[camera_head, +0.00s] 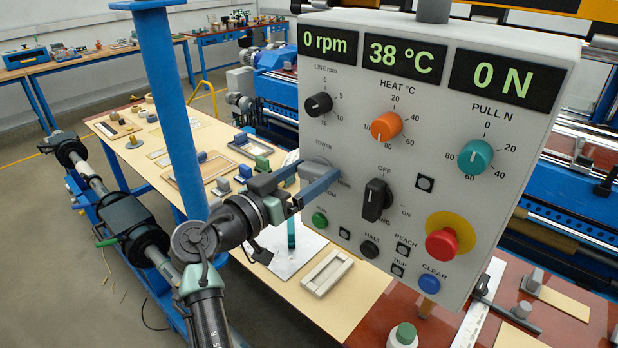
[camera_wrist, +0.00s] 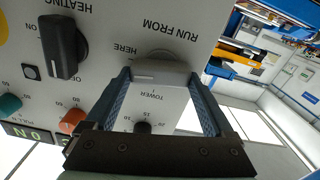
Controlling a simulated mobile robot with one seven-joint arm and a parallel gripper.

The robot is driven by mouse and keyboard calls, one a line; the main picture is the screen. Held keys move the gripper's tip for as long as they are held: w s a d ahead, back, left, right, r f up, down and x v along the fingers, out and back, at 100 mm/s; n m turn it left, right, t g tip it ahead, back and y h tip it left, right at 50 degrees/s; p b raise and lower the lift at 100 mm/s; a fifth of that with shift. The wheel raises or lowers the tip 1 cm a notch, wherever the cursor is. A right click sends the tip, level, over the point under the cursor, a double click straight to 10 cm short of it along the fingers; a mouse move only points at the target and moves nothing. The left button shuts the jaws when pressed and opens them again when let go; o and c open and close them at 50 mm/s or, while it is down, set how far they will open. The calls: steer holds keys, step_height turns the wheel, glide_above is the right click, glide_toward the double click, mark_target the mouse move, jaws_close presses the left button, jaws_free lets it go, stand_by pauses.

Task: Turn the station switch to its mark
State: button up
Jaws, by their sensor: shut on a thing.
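The station switch is a grey knob on the upright control panel, labelled RUN FROM, with TOWER and HERE positions. In the wrist view the knob (camera_wrist: 160,72) sits between my two fingertips, with TOWER printed below it and HERE to its left. My gripper (camera_wrist: 163,80) is shut on the knob. In the head view my gripper (camera_head: 318,186) reaches the panel's left side from the lower left, and its blue fingers cover part of the switch and its labels. The exact pointing of the knob against its mark is hard to tell.
The panel (camera_head: 460,205) also carries a black heating switch (camera_head: 376,200) beside my fingers, an orange heat dial (camera_head: 386,126), a teal pull dial (camera_head: 475,157) and a red stop button (camera_head: 442,244). A blue post (camera_head: 172,110) stands near my arm. Benches lie behind.

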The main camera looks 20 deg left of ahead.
steer(key=n+b, duration=0.1)
steer(key=n, duration=0.2)
steer(key=shift+a+f+n, duration=0.1)
steer(key=shift+n, duration=0.2)
steer(key=n, duration=0.4)
steer(key=shift+a+n+b, duration=0.1)
steer(key=shift+n+b, duration=0.2)
steer(key=shift+b, duration=0.1)
steer(key=n+p, duration=0.1)
steer(key=n, duration=0.3)
steer(key=shift+f, duration=0.1)
steer(key=shift+w+f+n+p, duration=0.1)
steer(key=shift+n+p, duration=0.5)
steer(key=shift+n, duration=1.2)
steer(key=o, duration=1.1)
steer(key=shift+a, duration=0.1)
